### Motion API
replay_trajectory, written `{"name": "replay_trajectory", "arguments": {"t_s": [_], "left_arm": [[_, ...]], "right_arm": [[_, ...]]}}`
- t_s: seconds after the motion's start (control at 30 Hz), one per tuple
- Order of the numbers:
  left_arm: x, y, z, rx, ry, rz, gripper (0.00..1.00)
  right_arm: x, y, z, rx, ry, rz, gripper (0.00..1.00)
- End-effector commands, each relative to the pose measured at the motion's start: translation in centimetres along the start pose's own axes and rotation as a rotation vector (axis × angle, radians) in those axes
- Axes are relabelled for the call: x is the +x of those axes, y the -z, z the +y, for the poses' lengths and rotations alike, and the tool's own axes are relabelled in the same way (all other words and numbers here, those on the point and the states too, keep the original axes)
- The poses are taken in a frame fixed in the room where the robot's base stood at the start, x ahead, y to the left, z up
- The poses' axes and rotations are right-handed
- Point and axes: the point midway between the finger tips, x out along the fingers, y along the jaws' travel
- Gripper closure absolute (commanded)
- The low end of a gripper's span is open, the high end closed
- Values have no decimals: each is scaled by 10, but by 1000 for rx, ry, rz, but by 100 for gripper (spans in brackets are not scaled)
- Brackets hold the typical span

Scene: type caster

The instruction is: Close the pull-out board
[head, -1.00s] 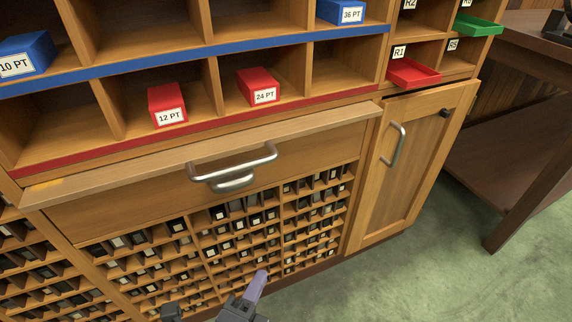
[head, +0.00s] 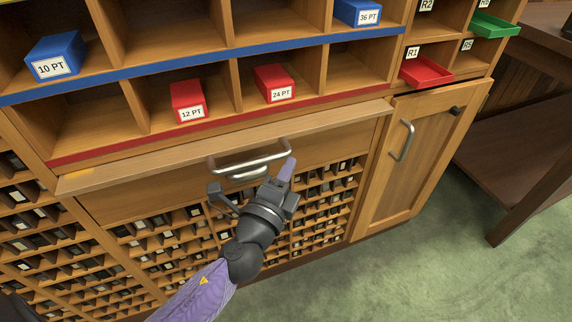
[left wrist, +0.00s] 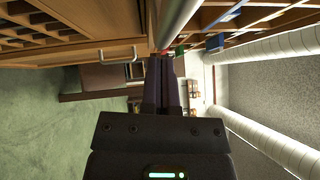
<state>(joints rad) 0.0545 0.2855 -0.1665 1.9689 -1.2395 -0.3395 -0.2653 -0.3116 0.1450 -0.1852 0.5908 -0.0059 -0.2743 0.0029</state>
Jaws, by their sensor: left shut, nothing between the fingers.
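The pull-out board (head: 130,172) is a wooden slab that juts out from the cabinet under the red-edged shelf. A silver bar handle (head: 232,164) is on its front, and a second, similar handle (head: 248,174) shows just below it. My left gripper (head: 287,168) is shut and empty, its purple finger pointing up beside the right end of the board's handle. Whether it touches cannot be told. In the left wrist view the closed fingers (left wrist: 161,75) lie close to a silver bar (left wrist: 180,20). My right gripper is not in view.
Above are cubbies with a red 12 PT box (head: 187,101), a red 24 PT box (head: 275,84) and a blue 10 PT box (head: 56,55). A cabinet door (head: 420,160) with a handle is at right. A dark table (head: 510,140) stands further right. Green floor is free in front.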

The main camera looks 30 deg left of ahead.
Motion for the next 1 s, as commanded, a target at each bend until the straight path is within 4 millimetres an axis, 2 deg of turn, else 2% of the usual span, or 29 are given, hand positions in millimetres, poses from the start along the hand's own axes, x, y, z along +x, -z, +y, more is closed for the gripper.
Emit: {"name": "replay_trajectory", "arguments": {"t_s": [0.37, 0.7, 1.0], "left_arm": [[3, -3, 1, 0, 0, 0, 100], [36, -36, 9, 1, 0, -2, 100], [38, -39, 8, 1, 3, -8, 100]], "right_arm": [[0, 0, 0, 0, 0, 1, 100], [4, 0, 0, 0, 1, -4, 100], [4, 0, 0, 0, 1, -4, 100]]}}
